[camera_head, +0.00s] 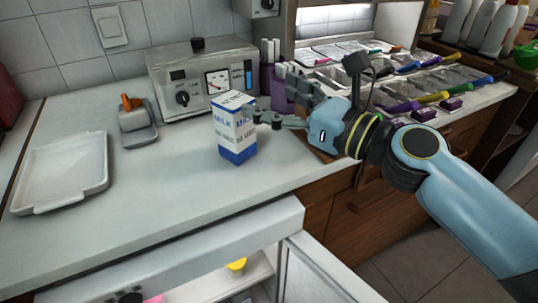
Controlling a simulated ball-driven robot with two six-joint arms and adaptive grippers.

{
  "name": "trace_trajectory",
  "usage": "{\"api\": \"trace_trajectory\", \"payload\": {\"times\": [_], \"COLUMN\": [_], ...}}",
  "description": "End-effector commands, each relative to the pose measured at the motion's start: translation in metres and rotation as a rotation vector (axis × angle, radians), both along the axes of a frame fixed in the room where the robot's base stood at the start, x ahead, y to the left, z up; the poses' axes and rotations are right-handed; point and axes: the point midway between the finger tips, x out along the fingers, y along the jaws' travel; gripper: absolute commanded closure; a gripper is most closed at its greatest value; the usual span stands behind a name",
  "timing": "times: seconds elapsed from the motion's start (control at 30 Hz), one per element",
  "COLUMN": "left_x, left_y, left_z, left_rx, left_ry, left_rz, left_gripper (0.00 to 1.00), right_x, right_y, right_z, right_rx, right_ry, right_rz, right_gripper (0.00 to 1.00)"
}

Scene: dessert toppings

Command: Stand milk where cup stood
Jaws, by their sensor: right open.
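The milk carton (236,128), white with blue bands and lettering, stands upright on the pale counter in front of the grey appliance. My right gripper (270,97) reaches in from the right and is open. Its lower fingertip is right beside the carton's right side; I cannot tell whether it touches. The carton is not held between the fingers. I cannot make out a cup on the counter. My left gripper is out of view.
A grey dial appliance (203,78) stands behind the carton. Purple holders (267,79) and topping bins are behind my gripper. An open white compartment (222,283) is below. The counter's front left is clear.

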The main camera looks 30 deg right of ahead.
Motion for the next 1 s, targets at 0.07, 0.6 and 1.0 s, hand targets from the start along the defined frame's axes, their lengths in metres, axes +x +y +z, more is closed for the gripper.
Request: {"api": "trace_trajectory", "payload": {"times": [0.07, 0.6, 1.0], "left_x": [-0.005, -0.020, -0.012], "left_y": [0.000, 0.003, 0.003], "left_z": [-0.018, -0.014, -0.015], "left_rx": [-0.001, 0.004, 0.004], "left_ry": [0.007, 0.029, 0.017], "left_rz": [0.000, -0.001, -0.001], "left_gripper": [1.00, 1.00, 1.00], "right_x": [-0.005, 0.044, 0.091], "right_y": [0.003, 0.027, 0.043], "right_z": [-0.025, -0.032, -0.034], "right_rx": [0.013, 0.011, 0.009], "right_ry": [0.019, 0.030, 0.031], "right_rz": [-0.002, -0.002, -0.001], "right_gripper": [0.15, 0.15, 0.15]}}
